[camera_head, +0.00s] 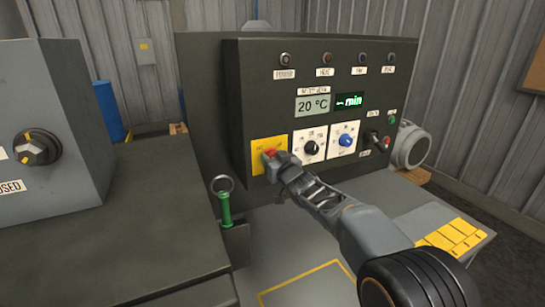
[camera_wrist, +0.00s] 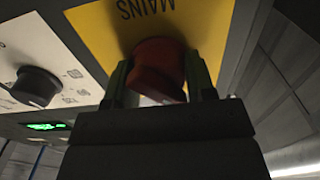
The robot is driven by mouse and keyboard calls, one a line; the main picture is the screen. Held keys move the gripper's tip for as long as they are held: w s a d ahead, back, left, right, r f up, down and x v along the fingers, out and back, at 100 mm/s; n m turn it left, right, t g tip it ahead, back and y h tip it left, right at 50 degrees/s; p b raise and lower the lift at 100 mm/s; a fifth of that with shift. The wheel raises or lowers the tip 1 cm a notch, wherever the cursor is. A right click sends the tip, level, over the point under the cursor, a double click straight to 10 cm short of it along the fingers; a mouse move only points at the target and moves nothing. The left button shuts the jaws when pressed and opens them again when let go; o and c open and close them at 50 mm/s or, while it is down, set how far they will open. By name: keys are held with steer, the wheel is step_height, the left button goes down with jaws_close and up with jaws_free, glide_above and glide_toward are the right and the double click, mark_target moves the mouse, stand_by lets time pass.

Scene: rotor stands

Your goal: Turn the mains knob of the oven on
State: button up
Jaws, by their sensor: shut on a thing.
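The oven's control panel (camera_head: 330,85) faces me. Its mains knob is red on a yellow plate (camera_head: 258,145); in the head view the knob (camera_head: 270,153) is mostly covered by my gripper (camera_head: 279,157). In the wrist view the red mains knob (camera_wrist: 158,70) sits between the two fingers of my gripper (camera_wrist: 160,80), under the word MAINS on the yellow plate (camera_wrist: 110,30). The fingers are shut on the knob's sides. The knob's pointer and markings are mostly hidden, so I cannot tell its setting.
A black knob (camera_head: 311,149) and a blue knob (camera_head: 346,141) sit right of the mains plate. Displays above show 20 °C and a green "min". A red-tipped lever (camera_head: 385,142) is further right. A green-handled ring pin (camera_head: 224,207) stands below left. A grey box (camera_head: 60,90) stands left.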

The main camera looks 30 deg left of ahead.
steer(key=m+p, duration=0.2)
steer(key=m, duration=0.1)
steer(key=shift+m, duration=0.3)
steer(key=m+p, duration=0.2)
steer(key=m, duration=0.2)
steer(key=shift+w+f+m, duration=0.1)
steer(key=shift+m, duration=0.2)
steer(key=m+p, duration=0.1)
steer(key=m, duration=0.3)
steer(key=shift+d+f+p, duration=0.1)
steer(key=shift+p, duration=0.3)
steer(key=shift+f+m+p, duration=0.1)
steer(key=shift+m+p, duration=0.4)
steer(key=shift+m, duration=1.6)
steer(key=shift+m, duration=0.3)
steer(key=o, duration=0.9)
